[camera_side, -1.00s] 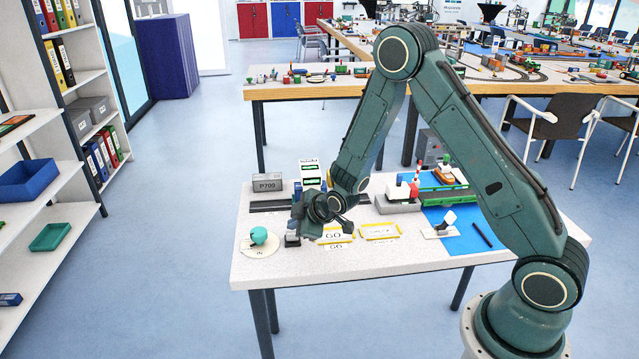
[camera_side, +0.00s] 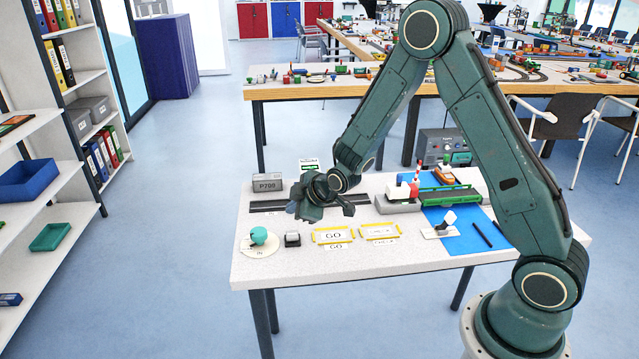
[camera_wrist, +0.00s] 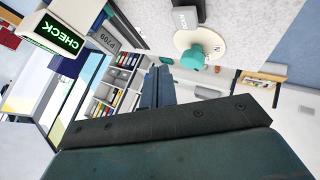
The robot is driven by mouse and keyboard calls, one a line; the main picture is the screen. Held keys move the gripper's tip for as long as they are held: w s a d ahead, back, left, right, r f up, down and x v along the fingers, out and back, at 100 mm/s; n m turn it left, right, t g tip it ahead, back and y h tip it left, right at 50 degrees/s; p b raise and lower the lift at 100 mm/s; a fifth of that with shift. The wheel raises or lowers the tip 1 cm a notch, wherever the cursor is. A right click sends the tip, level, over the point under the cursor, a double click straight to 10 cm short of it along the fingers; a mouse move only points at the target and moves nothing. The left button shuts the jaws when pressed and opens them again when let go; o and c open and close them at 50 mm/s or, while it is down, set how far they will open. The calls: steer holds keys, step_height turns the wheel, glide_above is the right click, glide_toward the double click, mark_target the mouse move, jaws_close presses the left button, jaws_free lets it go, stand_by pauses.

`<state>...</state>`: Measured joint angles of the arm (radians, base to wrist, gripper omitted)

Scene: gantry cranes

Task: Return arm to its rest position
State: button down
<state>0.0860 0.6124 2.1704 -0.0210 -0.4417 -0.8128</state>
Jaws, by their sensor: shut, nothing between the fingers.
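My arm is held folded over the near white table (camera_side: 275,270). My gripper (camera_side: 297,208) hangs in the air above the table's left part, behind the small dark block (camera_side: 292,240). Its closed fingers also show in the wrist view (camera_wrist: 158,85), with nothing between them. A teal knob on a round cream disc (camera_side: 258,240) stands at the table's left front; the disc shows in the wrist view too (camera_wrist: 190,38). Two yellow-edged cards, one marked GO (camera_side: 333,235), lie right of the block. My wrist hides part of the table behind it.
A grey P709 block (camera_side: 267,183) and a lit CHECK sign (camera_wrist: 62,38) stand at the back left. A model ship (camera_side: 398,194), a red-white tower and a green bridge (camera_side: 450,194) stand on the right near a blue mat (camera_side: 465,240). The air above the front is clear.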

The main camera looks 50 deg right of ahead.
steer(key=shift+r, duration=0.15)
stand_by(0.5)
steer(key=s+a+r+m+g, duration=0.1)
steer(key=s+r+m, duration=0.1)
steer(key=s+r, duration=0.5)
steer(key=s+a+r+m+g, duration=0.1)
steer(key=s+a+r+m, duration=0.1)
steer(key=s+r, duration=0.5)
steer(key=s+r+m, duration=0.2)
steer(key=s+r, duration=0.2)
steer(key=s, duration=0.6)
steer(key=s+r+m+g, duration=0.1)
steer(key=s+r, duration=0.3)
steer(key=s, duration=0.5)
steer(key=shift+s+a+m+g, duration=0.35)
steer(key=shift+a+m, duration=0.1)
steer(key=shift+m, duration=0.25)
